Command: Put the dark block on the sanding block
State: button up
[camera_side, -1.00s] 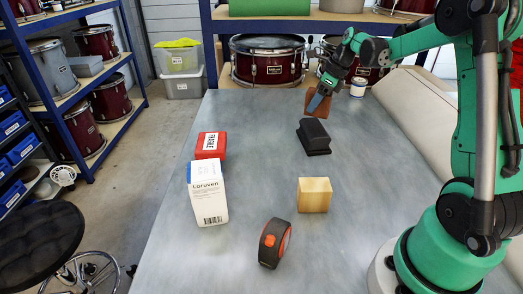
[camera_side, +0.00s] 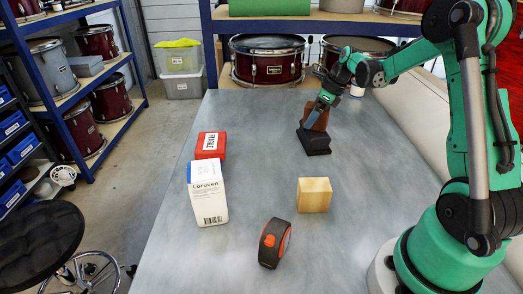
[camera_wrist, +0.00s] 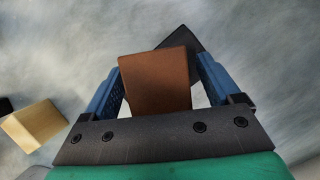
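The dark block is reddish brown (camera_side: 320,118). In the side view it stands at the top of the black sanding block (camera_side: 315,145) and appears to rest on it, slightly tilted. My gripper (camera_side: 316,108) is around its upper part. In the wrist view the brown block (camera_wrist: 155,80) lies between the two blue fingers of my gripper (camera_wrist: 160,75), with a clear gap at the right finger, so the gripper looks open. The left finger is close to the block. The black sanding block (camera_wrist: 182,38) shows only partly beyond the brown block; the contact between them is hidden.
A light wooden block (camera_side: 314,196), an orange-black tape measure (camera_side: 274,243), a white box (camera_side: 208,202) and a red box (camera_side: 211,145) stand on the grey bench (camera_side: 250,120).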

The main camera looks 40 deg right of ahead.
jog(key=v, duration=1.2)
jog(key=s+a+f+n+t+h, duration=0.1)
jog(key=s+a+n, duration=0.1)
jog(key=a+n, duration=0.9)
jog(key=s+a+f+n+t, duration=0.2)
jog(key=a+n, duration=1)
jog(key=n, duration=0.8)
jog(key=shift+s+f+h, duration=0.35)
jog(key=shift+s+h, duration=0.05)
jog(key=shift+s, duration=0.4)
